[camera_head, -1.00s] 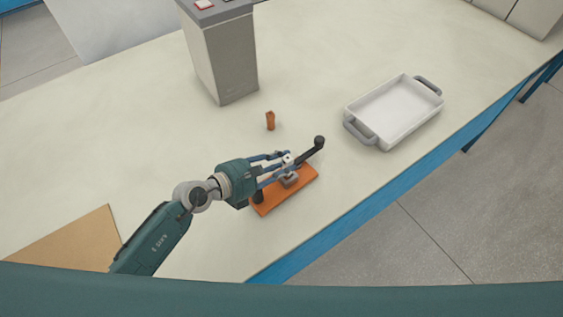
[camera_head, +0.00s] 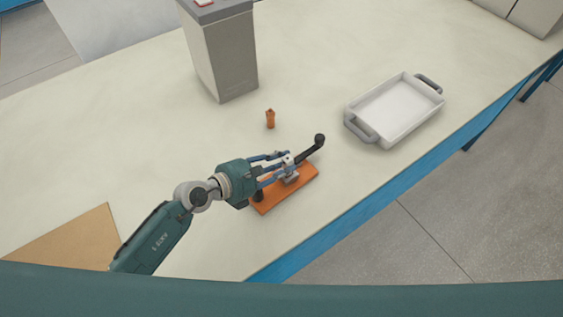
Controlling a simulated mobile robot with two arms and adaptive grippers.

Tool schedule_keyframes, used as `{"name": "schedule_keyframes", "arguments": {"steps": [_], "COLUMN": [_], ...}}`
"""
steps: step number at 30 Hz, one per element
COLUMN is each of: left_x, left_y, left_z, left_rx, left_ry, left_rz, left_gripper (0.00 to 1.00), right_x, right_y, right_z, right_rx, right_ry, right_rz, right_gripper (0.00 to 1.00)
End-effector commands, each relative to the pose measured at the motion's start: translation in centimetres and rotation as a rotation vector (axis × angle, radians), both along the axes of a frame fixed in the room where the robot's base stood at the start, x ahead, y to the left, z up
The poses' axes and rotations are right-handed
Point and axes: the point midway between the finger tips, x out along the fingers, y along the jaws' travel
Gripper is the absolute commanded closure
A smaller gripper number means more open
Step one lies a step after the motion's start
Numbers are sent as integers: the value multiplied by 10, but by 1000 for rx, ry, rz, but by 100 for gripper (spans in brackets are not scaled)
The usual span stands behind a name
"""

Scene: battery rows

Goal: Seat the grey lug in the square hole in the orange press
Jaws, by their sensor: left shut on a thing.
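The orange press (camera_head: 293,193) is a flat orange base on the table, with a black lever (camera_head: 308,150) ending in a round knob that points up and right. My left gripper (camera_head: 287,170) is over the middle of the base, its fingers pointing right. It is shut on the grey lug (camera_head: 291,179), a small grey block at the fingertips, above or at the base. Whether the lug touches the press cannot be told. The square hole is hidden under the gripper and lug. My right gripper is not in view.
A small orange-brown peg-like piece (camera_head: 270,119) stands behind the press. A white tray with grey handles (camera_head: 408,128) is to the right. A tall grey box (camera_head: 226,62) stands at the back. A brown board (camera_head: 72,243) lies front left. The table (camera_head: 150,130) is otherwise clear.

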Motion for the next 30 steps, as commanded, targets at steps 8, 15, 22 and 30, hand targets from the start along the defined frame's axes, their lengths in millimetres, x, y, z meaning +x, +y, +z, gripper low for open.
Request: {"name": "schedule_keyframes", "arguments": {"steps": [8,15,22,30], "left_x": [0,0,0,-1], "left_y": [0,0,0,0], "left_z": [-8,-14,-20,-21], "left_rx": [0,0,0,2], "left_ry": [0,0,0,2], "left_rz": [0,0,0,-1], "left_gripper": [100,100,100,51], "right_x": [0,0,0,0], "right_y": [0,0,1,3], "right_z": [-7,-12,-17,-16], "right_rx": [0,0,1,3], "right_ry": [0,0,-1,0], "right_rz": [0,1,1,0], "right_gripper": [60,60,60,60]}}
